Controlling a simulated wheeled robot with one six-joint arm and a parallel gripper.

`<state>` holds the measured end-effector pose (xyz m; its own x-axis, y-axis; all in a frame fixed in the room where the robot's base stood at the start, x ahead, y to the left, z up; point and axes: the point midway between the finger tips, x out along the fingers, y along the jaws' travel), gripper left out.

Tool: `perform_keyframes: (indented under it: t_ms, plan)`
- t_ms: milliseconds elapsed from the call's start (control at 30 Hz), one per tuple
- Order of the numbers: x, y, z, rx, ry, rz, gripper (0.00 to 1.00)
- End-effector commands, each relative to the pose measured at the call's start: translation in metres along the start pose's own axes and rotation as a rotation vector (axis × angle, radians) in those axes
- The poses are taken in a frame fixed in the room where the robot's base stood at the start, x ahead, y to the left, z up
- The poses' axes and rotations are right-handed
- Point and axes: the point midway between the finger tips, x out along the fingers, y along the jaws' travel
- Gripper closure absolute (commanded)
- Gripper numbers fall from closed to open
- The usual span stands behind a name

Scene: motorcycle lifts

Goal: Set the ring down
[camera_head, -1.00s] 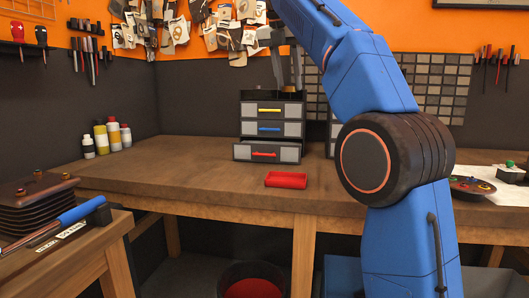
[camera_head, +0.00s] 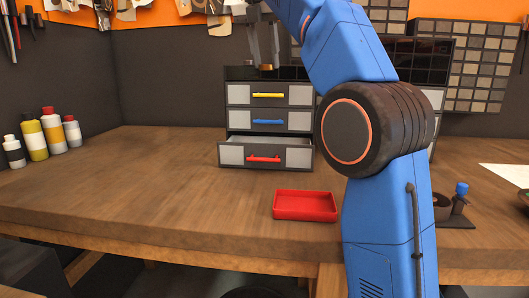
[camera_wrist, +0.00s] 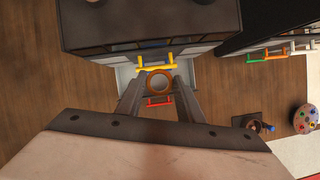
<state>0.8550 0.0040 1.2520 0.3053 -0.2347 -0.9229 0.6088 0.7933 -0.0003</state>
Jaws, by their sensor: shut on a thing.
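My gripper (camera_head: 264,62) is shut on a copper-brown ring (camera_wrist: 158,83), which sits between the two grey fingertips in the wrist view. In the head view the ring (camera_head: 266,67) shows small at the fingertips, near the top of a dark drawer cabinet (camera_head: 234,98). The wrist view looks down past the ring to a pulled-out drawer with a red handle (camera_wrist: 159,102) and a yellow handle (camera_wrist: 155,67) above it. In the head view that bottom drawer (camera_head: 289,158) stands partly open. Its inside is mostly hidden.
A red tray (camera_head: 305,205) lies on the wooden bench (camera_head: 150,190) in front of the cabinet. Several bottles (camera_head: 34,139) stand at the left. A dark stand with a blue knob (camera_head: 461,190) is at the right. The bench left of the tray is clear.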

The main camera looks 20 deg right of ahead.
Motion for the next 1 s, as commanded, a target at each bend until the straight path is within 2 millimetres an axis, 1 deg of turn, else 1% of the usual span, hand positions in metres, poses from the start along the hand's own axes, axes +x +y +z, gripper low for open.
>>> perform_keyframes:
  t_ms: [167,467,767,1000]
  plan:
    - [0.019,-0.002,-0.01,0.0,0.002,-0.001,0.94]
    - [0.064,-0.002,-0.028,0.0,0.001,-0.002,0.94]
    - [0.121,-0.002,-0.052,0.0,0.002,-0.002,0.94]
    - [0.17,-0.002,-0.072,0.0,0.002,-0.002,0.94]
